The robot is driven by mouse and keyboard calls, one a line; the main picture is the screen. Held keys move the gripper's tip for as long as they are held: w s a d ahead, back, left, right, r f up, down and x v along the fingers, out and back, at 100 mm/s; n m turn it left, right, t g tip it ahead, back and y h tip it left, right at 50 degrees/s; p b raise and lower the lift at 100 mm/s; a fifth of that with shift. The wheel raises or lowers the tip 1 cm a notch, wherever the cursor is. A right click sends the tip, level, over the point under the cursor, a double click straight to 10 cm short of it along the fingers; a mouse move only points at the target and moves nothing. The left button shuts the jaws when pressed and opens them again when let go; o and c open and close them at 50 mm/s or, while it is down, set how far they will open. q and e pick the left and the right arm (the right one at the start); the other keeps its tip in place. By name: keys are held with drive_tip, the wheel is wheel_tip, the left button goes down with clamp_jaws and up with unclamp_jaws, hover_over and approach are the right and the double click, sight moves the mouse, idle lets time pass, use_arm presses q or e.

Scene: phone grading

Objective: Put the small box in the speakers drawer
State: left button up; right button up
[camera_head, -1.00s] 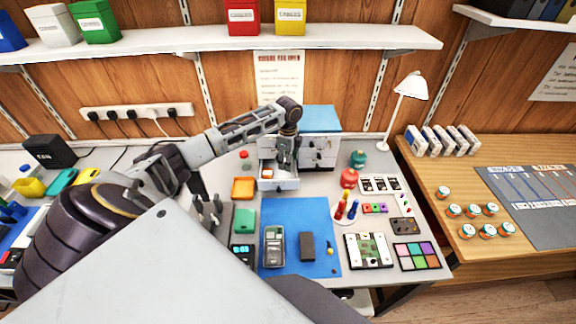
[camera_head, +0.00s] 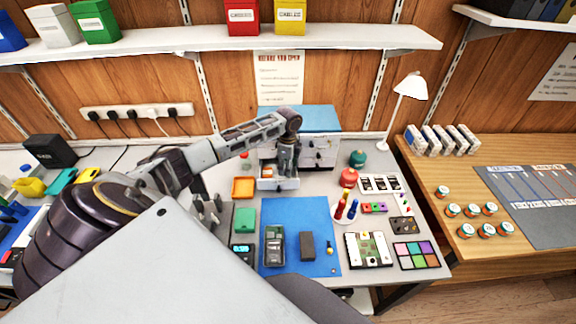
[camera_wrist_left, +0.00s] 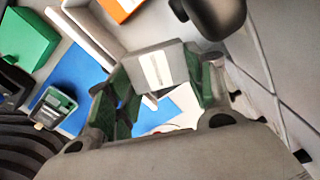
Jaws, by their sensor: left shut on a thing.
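My left gripper (camera_head: 287,168) points down over an open drawer (camera_head: 278,184) of the small cabinet in the head view. In the left wrist view, its green-padded fingers are shut on a small grey box (camera_wrist_left: 157,70) with a white label. The box is hard to make out in the head view, where the fingers cover it. The drawer's light wall (camera_wrist_left: 88,35) shows beside the box in the wrist view. I cannot tell whether the box touches the drawer, or read the drawer's label. My right gripper is not in view.
The cabinet (camera_head: 320,152) has a blue top (camera_head: 318,118). An orange tray (camera_head: 243,188) stands left of the open drawer. Red (camera_head: 348,178) and green (camera_head: 357,158) containers stand right of the cabinet. A blue mat (camera_head: 297,215) with a phone and dark block lies in front.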

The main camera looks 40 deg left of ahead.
use_arm(q)
drive_tip(key=shift+f, duration=0.25)
drive_tip(key=o, duration=0.8)
drive_tip(key=shift+o, duration=0.2)
drive_tip(key=shift+r, duration=0.1)
wheel_tip(320, 180, up, 13)
drive_tip(key=shift+b, duration=0.45)
drive_tip(key=shift+d, duration=0.1)
idle(0.7)
